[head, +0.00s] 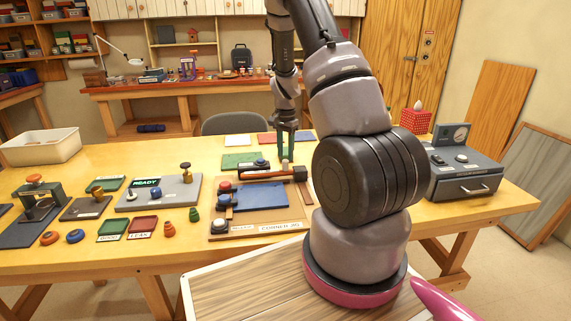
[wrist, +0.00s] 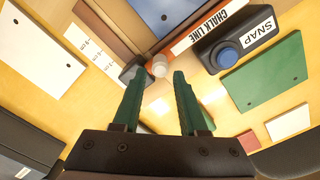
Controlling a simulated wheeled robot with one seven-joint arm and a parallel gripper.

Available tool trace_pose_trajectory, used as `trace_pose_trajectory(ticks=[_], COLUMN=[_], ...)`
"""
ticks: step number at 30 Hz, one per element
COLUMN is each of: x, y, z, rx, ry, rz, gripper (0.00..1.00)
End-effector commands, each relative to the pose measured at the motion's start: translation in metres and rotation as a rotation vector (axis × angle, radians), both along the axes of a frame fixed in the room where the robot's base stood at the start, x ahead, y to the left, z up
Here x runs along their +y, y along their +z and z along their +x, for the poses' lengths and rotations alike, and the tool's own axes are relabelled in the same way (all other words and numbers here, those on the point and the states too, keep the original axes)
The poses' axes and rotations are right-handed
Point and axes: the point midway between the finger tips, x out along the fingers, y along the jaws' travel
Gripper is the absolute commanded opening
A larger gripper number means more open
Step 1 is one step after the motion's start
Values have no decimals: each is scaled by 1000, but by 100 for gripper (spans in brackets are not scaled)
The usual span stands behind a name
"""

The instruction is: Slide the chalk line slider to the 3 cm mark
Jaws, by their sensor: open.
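The chalk line rail (wrist: 205,28) is an orange bar with a "CHALK LINE" label, seen upside down in the wrist view. A pale round slider knob (wrist: 160,67) stands at its near end, and also shows in the head view (head: 285,165). My gripper (wrist: 157,76) is open, its green fingertips on either side of the knob as seen from the wrist. I cannot tell whether they touch it. In the head view my gripper (head: 287,153) points down above the rail. Small white mark cards (wrist: 88,50) lie left of the rail; their print is too small to read surely.
A dark SNAP box (wrist: 238,38) with a blue button sits right of the rail. A green plate (wrist: 265,72) lies beyond it. A blue sheet (head: 262,195) lies on the board in front. A grey drawer unit (head: 465,172) stands at the table's right.

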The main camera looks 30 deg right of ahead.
Motion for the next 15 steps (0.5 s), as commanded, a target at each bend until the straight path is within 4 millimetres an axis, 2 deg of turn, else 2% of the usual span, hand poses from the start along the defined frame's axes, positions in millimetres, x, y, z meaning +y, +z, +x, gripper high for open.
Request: trace_pose_trajectory(ticks=[3, 6, 15], x=[0, 0, 0], y=[-22, -35, -48], z=[-1, 0, 0], rx=[3, 1, -1], ry=[1, 0, 1], rz=[1, 0, 0], gripper=[42, 42, 42])
